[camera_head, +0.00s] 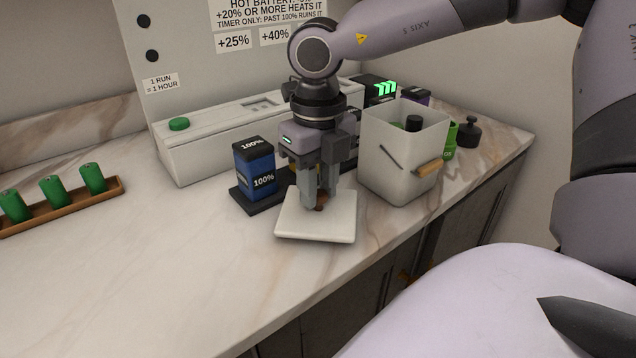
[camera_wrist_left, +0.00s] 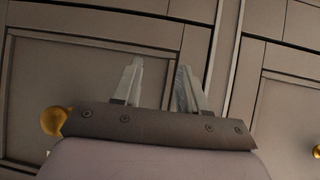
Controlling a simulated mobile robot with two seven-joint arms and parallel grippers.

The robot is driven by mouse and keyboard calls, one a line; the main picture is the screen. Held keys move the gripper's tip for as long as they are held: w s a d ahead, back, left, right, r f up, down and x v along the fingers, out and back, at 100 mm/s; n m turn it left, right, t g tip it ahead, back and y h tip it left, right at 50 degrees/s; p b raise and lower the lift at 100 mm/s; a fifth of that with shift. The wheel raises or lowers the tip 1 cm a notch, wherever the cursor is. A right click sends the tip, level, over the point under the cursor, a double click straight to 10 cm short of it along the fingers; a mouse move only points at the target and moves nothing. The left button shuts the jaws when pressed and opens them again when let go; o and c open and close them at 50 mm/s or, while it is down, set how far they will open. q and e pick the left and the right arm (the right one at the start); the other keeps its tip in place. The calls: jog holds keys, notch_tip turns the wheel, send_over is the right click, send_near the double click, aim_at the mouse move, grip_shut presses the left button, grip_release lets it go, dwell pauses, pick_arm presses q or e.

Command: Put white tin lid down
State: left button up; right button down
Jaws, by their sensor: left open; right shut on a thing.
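The white tin lid (camera_head: 300,226) is a flat square plate with a small brown knob in its middle. It is at the counter's front, slightly tilted in the picture; I cannot tell whether it touches the counter. My right gripper (camera_head: 321,204) points down over the lid and is shut on its knob, which the fingers partly hide. The white tin (camera_head: 385,160) stands open just right of the lid, with a wooden-gripped handle and a dark-topped thing inside. My left gripper (camera_wrist_left: 155,88) is open and empty in the left wrist view, facing cabinet doors.
A blue battery (camera_head: 254,168) marked 100% stands on a dark base left of the lid. A white machine with a green button (camera_head: 179,124) is behind. A wooden tray (camera_head: 110,190) holds green cylinders at left. A black weight-like object (camera_head: 468,132) stands far right. The front-left counter is clear.

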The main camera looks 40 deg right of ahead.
aim_at(319, 193)
jog(key=shift+f+b, duration=0.3)
jog(key=shift+b, duration=0.1)
jog(key=c, duration=0.9)
grip_release()
jog(key=shift+o, duration=0.2)
jog(key=shift+r, duration=0.1)
jog(key=shift+r+p, duration=0.4)
jog(key=shift+p, duration=0.2)
notch_tip(319, 193, up, 12)
jog(key=shift+f, duration=0.15)
